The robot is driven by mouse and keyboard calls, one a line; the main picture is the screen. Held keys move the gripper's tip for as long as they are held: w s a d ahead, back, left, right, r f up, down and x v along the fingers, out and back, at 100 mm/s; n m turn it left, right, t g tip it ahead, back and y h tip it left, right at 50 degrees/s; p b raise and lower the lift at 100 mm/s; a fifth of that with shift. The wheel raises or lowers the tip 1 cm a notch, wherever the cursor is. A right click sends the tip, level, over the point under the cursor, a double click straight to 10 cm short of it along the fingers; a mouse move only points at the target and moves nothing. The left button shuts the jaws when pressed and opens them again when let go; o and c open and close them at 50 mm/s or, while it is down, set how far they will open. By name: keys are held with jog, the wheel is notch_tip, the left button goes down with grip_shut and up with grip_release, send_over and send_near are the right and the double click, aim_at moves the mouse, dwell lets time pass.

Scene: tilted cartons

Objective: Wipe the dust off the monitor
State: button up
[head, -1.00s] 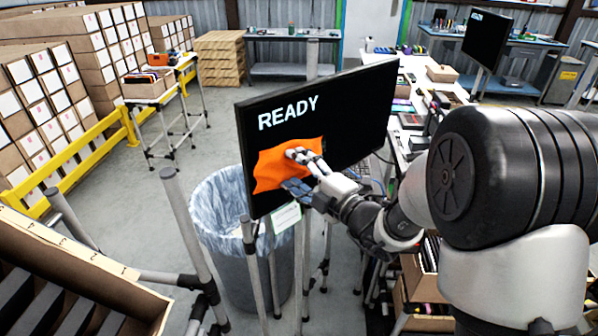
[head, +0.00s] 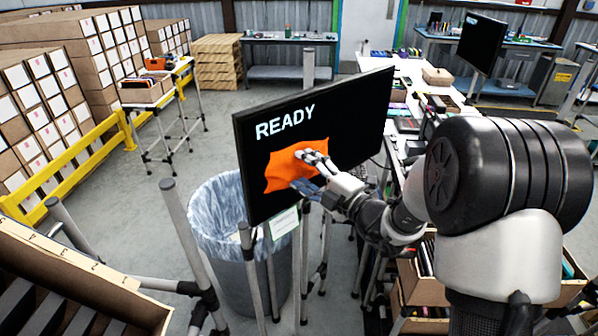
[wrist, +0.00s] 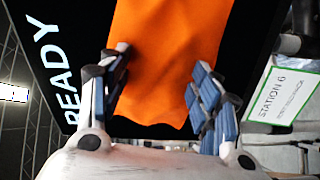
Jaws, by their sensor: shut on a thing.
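The monitor (head: 350,118) stands in the middle of the head view, its black screen showing the white word READY. An orange cloth (head: 284,172) lies spread against the lower left part of the screen, below the word. My gripper (head: 308,172) is shut on the cloth and holds it at the screen. In the wrist view the cloth (wrist: 168,60) hangs between the two fingers (wrist: 155,95), in front of the screen (wrist: 80,20). The cloth hides part of the screen. I cannot make out any dust on the visible screen.
A lined grey bin (head: 222,225) stands below the monitor's left side. Metal posts (head: 186,232) rise near it. A station label (head: 284,222) hangs under the monitor. An open carton (head: 75,285) is at lower left. A cluttered workbench (head: 408,95) runs behind the monitor.

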aim_at(289, 175)
jog(key=shift+w+d+p, duration=1.8)
jog(key=shift+w+d, duration=1.05)
jog(key=shift+w, duration=0.05)
jog(key=shift+s+a+p, duration=1)
jog(key=shift+s+a, duration=3.2)
jog(key=shift+a, duration=0.2)
jog(key=shift+p+v, duration=0.3)
jog(key=shift+v, duration=2.65)
jog(key=shift+d, duration=0.1)
jog(key=v, duration=0.3)
